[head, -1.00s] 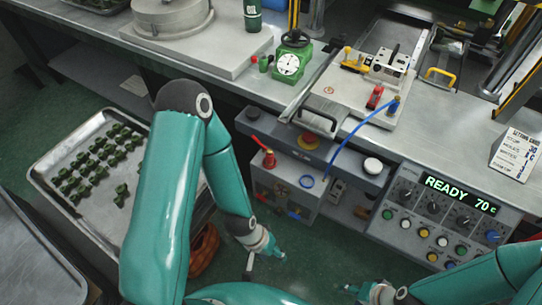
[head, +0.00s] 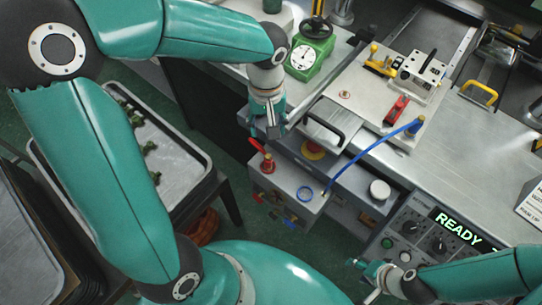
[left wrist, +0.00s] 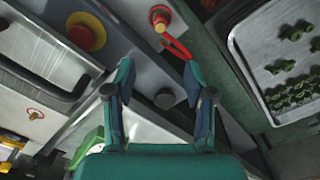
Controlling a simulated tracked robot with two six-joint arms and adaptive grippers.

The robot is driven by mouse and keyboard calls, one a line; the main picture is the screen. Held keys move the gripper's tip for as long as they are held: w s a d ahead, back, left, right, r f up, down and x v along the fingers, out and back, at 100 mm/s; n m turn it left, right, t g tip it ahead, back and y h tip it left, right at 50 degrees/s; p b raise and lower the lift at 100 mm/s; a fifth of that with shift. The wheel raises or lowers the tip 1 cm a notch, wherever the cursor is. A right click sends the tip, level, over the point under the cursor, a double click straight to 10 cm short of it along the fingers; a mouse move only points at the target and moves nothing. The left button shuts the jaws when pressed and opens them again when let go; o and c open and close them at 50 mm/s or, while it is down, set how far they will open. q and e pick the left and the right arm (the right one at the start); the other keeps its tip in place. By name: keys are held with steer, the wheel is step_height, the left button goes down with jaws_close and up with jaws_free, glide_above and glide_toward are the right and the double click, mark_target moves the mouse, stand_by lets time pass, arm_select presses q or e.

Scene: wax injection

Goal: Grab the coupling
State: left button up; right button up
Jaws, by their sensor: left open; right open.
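Two fittings could be the coupling. A red fitting (head: 267,163) with a short red piece rising from it stands on the grey cabinet; it shows at the top of the left wrist view (left wrist: 160,17). A blue fitting (head: 413,128) ends the blue hose on the machine's top plate. I cannot tell which is meant. My right gripper (head: 361,281) is open and empty, low in front of the control panel.
A black handle (head: 325,128) and a red button on a yellow base (head: 313,150) are beside the left gripper. A green dial gauge (head: 304,57) stands behind it. A metal tray (left wrist: 290,117) of green parts lies to one side. The control panel (head: 440,240) reads READY.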

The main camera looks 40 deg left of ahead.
mark_target(268, 156)
arm_select(q)
step_height(268, 156, down, 10)
steer(key=shift+s+r, duration=0.15)
steer(key=shift+r, duration=0.1)
steer(key=shift+s+d+f, duration=0.1)
steer(key=shift+d+f, duration=0.05)
steer(key=shift+f, duration=1.25)
steer(key=shift+s+d+f, duration=0.1)
steer(key=shift+f, duration=1.3)
steer(key=shift+c, duration=0.3)
jaws_close()
